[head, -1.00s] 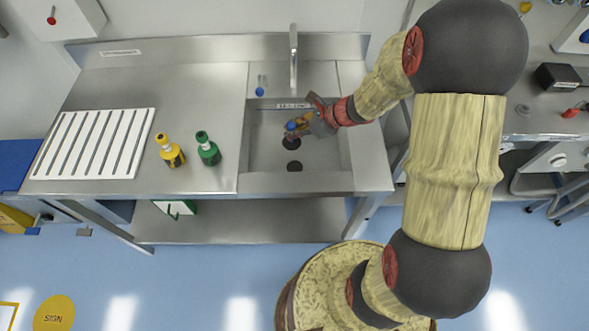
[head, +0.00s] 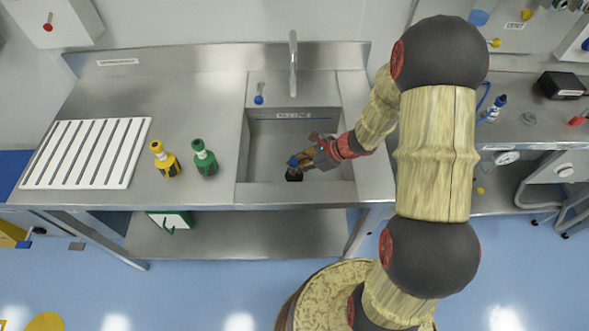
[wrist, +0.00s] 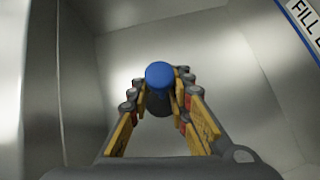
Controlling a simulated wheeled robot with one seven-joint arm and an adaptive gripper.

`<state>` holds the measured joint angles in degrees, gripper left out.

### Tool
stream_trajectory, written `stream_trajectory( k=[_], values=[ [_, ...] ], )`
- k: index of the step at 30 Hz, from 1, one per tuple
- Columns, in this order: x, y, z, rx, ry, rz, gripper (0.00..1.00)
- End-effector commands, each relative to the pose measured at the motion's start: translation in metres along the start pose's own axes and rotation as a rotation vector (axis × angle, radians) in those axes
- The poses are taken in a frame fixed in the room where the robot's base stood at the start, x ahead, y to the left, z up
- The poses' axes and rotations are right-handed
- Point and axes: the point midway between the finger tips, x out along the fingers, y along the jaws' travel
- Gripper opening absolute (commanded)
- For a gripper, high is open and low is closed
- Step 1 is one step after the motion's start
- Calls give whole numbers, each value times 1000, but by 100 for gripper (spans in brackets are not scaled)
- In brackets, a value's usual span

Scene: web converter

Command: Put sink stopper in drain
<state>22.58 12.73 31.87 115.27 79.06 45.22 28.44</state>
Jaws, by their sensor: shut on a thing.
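The sink stopper has a blue knob and a dark body. In the head view the stopper (head: 294,176) is low in the steel sink basin (head: 262,150), near its front. My gripper (head: 298,163) reaches in from the right and is shut on the stopper's knob end. In the wrist view the blue knob of the stopper (wrist: 160,74) sits between the two yellow fingers of my gripper (wrist: 160,92). The drain hole is hidden in both views, apparently behind the stopper. I cannot tell whether the stopper touches the basin floor.
A tap (head: 293,62) stands behind the basin. A yellow bottle (head: 166,159) and a green bottle (head: 204,158) stand on the counter left of it. A white slatted rack (head: 86,154) lies farther left. The basin walls are close around my gripper.

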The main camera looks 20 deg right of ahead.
Motion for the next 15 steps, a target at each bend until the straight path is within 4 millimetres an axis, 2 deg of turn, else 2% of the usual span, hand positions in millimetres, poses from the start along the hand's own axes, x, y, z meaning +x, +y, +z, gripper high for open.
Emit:
stream_trajectory(
  k=[2, 12, 13, 15],
  values=[
    [6, 0, -6, 0, 0, 0, 0],
    [8, 0, -7, 0, 0, -1, 0],
    [7, 0, -7, 0, 0, -1, 18],
    [7, 0, -7, 0, 0, -1, 22]
  ],
)
